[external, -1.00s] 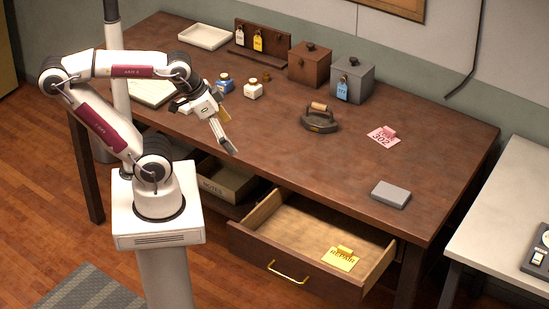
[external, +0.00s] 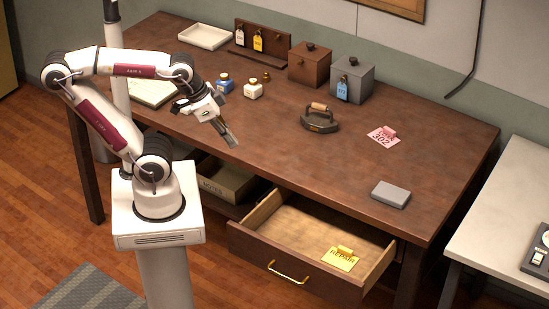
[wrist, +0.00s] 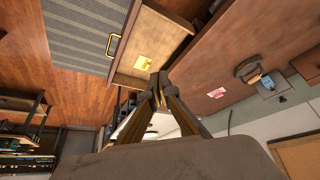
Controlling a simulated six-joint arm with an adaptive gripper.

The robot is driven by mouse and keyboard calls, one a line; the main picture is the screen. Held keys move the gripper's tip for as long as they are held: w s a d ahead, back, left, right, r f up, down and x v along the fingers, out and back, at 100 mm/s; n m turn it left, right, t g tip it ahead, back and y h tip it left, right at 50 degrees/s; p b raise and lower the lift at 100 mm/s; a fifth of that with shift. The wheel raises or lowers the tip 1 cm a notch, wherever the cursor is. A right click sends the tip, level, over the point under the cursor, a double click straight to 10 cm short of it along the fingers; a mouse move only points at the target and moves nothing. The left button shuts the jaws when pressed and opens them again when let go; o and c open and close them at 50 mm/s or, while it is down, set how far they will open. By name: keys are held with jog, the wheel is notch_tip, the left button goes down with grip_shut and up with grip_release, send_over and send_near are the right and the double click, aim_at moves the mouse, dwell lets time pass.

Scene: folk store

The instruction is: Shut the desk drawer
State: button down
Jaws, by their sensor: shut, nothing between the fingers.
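The desk drawer (external: 252,249) is pulled out from the front of the brown desk, with a brass handle (external: 288,273) on its front. A yellow tag marked REPAIR (external: 341,258) lies inside it. In the wrist view the open drawer (wrist: 127,80), its handle (wrist: 113,45) and the yellow tag (wrist: 143,62) show at the upper middle. My gripper (external: 231,139) is shut and empty, above the desk's front part, behind and to the left of the drawer. Its fingertips also show in the wrist view (wrist: 158,80).
A flat iron (external: 319,122), a pink tag (external: 383,136) and a grey block (external: 391,194) sit on the desk top (external: 300,165). Ink bottles and boxes stand at the back. An open NOTES box (external: 225,182) sits under the desk, left of the drawer. The floor before the drawer is clear.

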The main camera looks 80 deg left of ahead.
jog(key=s+d+f+m+y, duration=0.2)
jog(key=d+f+m+y, duration=0.1)
jog(key=d+f+m, duration=0.8)
jog(key=s+d+f+m+t+y, duration=0.1)
jog(key=d+f+m+y, duration=0.2)
jog(key=d+f+m, duration=0.8)
notch_tip(320, 180, down, 5)
jog(key=m, duration=0.4)
jog(key=shift+s+r+y, duration=0.2)
jog(key=shift+s+y, duration=0.15)
jog(key=shift+y, duration=0.05)
send_near(261, 258)
notch_tip(261, 258, down, 4)
jog(key=shift+w+a, duration=1.35)
jog(key=shift+w, duration=0.15)
jog(key=shift+w+a, duration=0.1)
